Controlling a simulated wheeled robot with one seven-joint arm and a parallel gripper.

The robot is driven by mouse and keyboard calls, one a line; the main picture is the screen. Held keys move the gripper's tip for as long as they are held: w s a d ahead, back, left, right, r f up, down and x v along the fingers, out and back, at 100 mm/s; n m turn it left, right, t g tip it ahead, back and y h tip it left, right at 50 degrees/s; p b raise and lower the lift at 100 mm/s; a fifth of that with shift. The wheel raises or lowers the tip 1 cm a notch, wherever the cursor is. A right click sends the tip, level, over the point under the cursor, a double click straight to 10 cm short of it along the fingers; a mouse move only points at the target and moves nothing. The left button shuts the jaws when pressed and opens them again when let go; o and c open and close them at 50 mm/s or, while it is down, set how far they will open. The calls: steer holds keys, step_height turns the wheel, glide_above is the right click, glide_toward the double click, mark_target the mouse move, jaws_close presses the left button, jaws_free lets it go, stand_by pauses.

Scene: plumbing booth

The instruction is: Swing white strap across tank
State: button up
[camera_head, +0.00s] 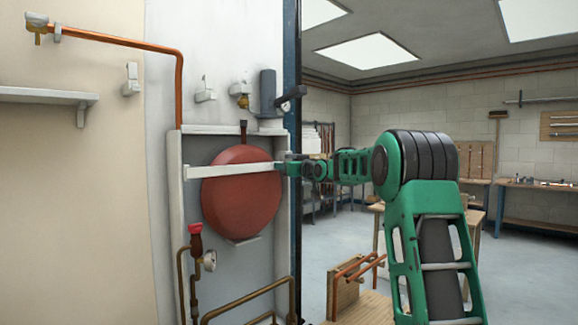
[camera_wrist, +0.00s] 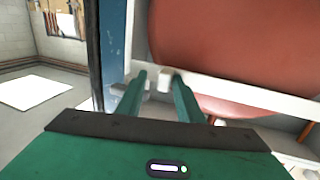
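The white strap (camera_head: 235,171) lies level across the front of the round red tank (camera_head: 240,205), from the left frame side to near the right side. My gripper (camera_head: 284,168) is at the strap's right end. In the wrist view, the gripper's two green fingers (camera_wrist: 159,78) stand apart, with a small white piece between their tips. The strap (camera_wrist: 250,95) runs right from there, in front of the red tank (camera_wrist: 235,45). Whether the fingers touch the strap end is unclear.
The tank sits in a grey-white frame (camera_head: 175,215). Below are copper pipes, a gauge (camera_head: 210,260) and a red-topped valve (camera_head: 195,229). A blue upright (camera_head: 291,75) edges the booth. A wooden stand (camera_head: 345,295) is low right.

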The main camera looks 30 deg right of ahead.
steer(key=shift+a+r, duration=0.35)
steer(key=shift+r, duration=0.05)
steer(key=s+d, duration=0.1)
steer(key=s, duration=0.9)
steer(key=shift+s+f, duration=0.35)
steer(key=shift+f, duration=0.1)
